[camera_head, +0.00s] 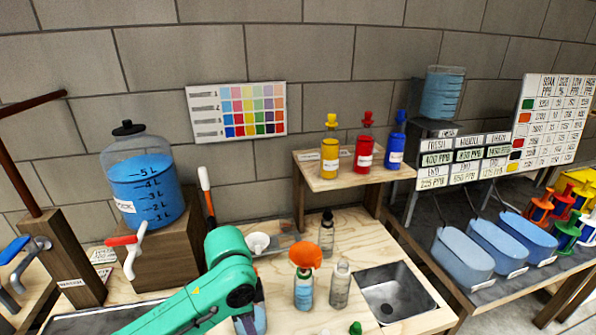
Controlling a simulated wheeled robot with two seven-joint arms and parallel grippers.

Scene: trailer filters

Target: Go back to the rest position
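A green arm link of mine (195,300) reaches in from the lower left and bends at a joint above the wooden workbench (368,243). Neither gripper's fingertips show; the end of this arm is out of sight. A bottle with an orange top (304,287) and blue liquid stands on the bench to the right of the arm. A clear bottle (340,285) stands beside it, and a black-capped bottle (326,235) stands behind. A container with blue liquid (259,312) is partly hidden by the arm.
A large blue-water tank (142,180) with a red-handled tap (127,245) stands at left on a wooden block. A sink (392,292) is at right. A raised shelf (316,178) holds yellow, red and blue bottles. Blue bins (463,257) stand on the far-right table.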

